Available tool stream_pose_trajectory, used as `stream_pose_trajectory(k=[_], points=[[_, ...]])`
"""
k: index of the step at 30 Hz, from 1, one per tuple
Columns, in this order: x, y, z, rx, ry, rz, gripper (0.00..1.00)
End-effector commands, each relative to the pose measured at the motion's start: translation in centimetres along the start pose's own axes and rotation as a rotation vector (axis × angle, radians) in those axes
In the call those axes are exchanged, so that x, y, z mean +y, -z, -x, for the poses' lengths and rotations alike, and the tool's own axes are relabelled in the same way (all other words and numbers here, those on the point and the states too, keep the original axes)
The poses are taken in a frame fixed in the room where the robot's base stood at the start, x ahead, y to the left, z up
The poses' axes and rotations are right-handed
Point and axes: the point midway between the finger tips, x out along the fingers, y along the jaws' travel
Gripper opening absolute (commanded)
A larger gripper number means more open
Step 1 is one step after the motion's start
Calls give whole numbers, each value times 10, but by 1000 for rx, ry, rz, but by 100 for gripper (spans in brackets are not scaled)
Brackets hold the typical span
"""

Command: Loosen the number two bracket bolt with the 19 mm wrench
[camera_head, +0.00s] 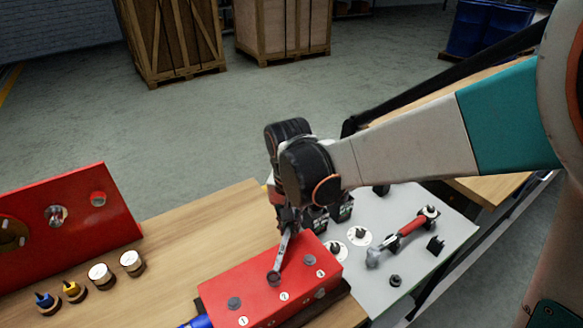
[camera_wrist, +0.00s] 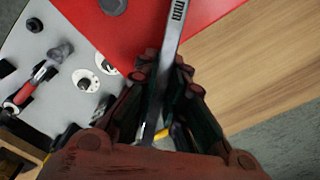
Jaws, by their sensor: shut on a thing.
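The red block (camera_head: 262,292) on the bench carries three dark bolts in a row, with small white number labels along its front edge. My gripper (camera_head: 288,226) is shut on the steel wrench (camera_head: 284,248) above the block's back edge. The wrench slants down, and its lower end is at the middle bolt (camera_head: 274,279), beside the label that looks like 2. Whether it is fully seated cannot be told. In the wrist view the wrench (camera_wrist: 170,40) runs between the fingers (camera_wrist: 167,70), with "MM" readable; its far end is out of frame.
A grey tool panel (camera_head: 440,258) at right holds a red-handled hammer (camera_head: 411,226), white round labels and dark holders. A red upright panel (camera_head: 75,222) stands at left, with blue, yellow and white-topped pieces before it. Bare wooden bench (camera_head: 190,245) lies between.

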Motion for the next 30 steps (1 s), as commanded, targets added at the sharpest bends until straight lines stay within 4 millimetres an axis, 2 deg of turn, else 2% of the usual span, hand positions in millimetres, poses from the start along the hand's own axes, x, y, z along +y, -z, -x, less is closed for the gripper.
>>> stream_pose_trajectory(k=[25, 30], points=[[-1, -1, -11, 0, 0, 5, 0], [-12, -2, -13, 0, 5, 90, 0]])
